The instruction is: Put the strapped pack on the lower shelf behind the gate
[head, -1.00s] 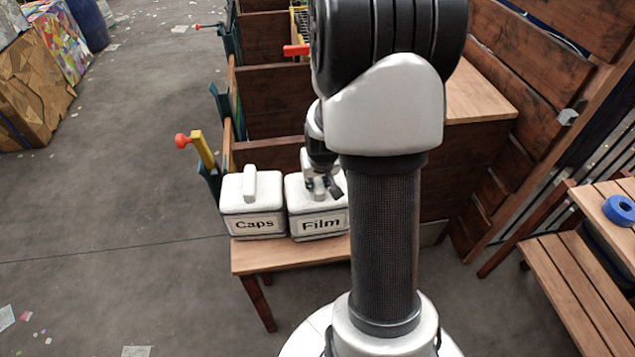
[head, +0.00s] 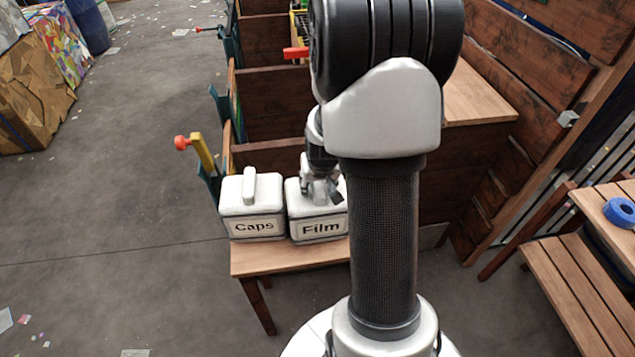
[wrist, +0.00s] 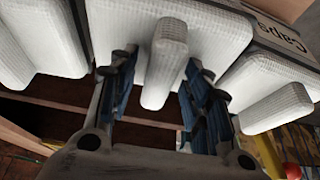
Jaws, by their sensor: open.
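My gripper (head: 326,190) is over the white box labelled Film (head: 318,228), at its lid. In the wrist view my gripper (wrist: 160,75) is open, with a finger on either side of the upright handle (wrist: 165,60) of a white lid. I cannot tell whether the fingers touch it. The Caps box (head: 253,215) stands just left of the Film box. I cannot make out a strapped pack in either view. A teal panel with a yellow lever (head: 203,152) and red knob, possibly the gate, stands behind the Caps box. The shelf interior is mostly hidden.
Both boxes stand on a wooden bench (head: 262,259). A third white lid (wrist: 35,45) shows in the wrist view. Dark wooden compartments (head: 270,95) rise behind. A blue tape roll (head: 619,210) lies on a slatted table at right. The floor at left is mostly clear.

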